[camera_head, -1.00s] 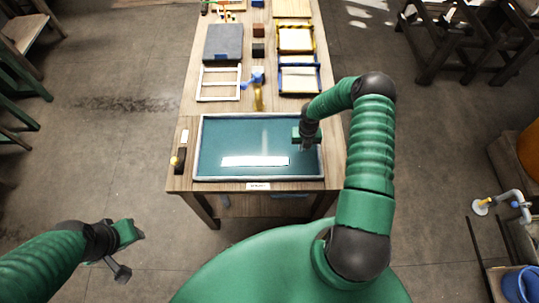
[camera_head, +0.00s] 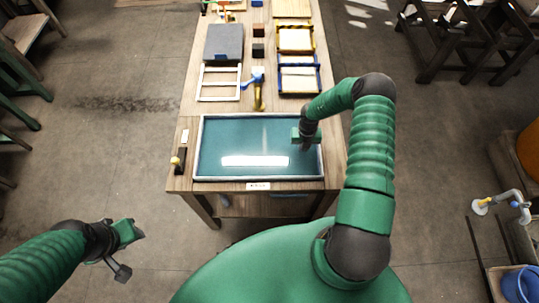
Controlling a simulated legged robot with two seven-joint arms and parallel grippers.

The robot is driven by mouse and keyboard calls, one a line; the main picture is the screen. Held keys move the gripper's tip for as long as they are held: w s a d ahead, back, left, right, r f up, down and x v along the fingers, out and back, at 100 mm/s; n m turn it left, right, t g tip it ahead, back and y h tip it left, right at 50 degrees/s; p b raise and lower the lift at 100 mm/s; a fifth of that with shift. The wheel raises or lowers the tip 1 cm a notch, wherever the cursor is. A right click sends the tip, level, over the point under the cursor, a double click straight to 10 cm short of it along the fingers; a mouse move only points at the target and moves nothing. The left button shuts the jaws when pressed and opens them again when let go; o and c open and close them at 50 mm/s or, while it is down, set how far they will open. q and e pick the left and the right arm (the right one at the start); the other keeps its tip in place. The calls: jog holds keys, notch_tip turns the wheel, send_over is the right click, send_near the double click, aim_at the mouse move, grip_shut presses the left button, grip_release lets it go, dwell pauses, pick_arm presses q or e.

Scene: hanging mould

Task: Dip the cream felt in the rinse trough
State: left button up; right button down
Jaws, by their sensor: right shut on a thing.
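The rinse trough (camera_head: 197,150) is a white-rimmed basin of teal water at the near end of the long wooden table. My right gripper (camera_head: 307,148) points down over the trough's right side, near the water. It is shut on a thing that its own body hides. I cannot make out the cream felt for certain. A bright white strip (camera_head: 254,161) shows in the trough; whether it is a reflection or a sheet, I cannot tell. My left gripper (camera_head: 131,250) hangs over the floor at lower left, away from the table; its jaw state is unclear.
Behind the trough stand a yellow-and-blue tap-like item (camera_head: 258,92), a white frame (camera_head: 219,99), a grey slab (camera_head: 224,42) and blue-edged frames with pale sheets (camera_head: 299,78). A small dark item with a yellow knob (camera_head: 179,160) sits left of the trough.

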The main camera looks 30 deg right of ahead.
jog(key=shift+a+r, duration=0.1)
notch_tip(320, 180, up, 11)
jog(key=p, duration=0.9)
jog(key=shift+p, duration=0.3)
dwell(0.5)
notch_tip(320, 180, up, 4)
jog(key=p, duration=0.3)
jog(key=shift+w+f, duration=0.1)
jog(key=shift+f, duration=0.1)
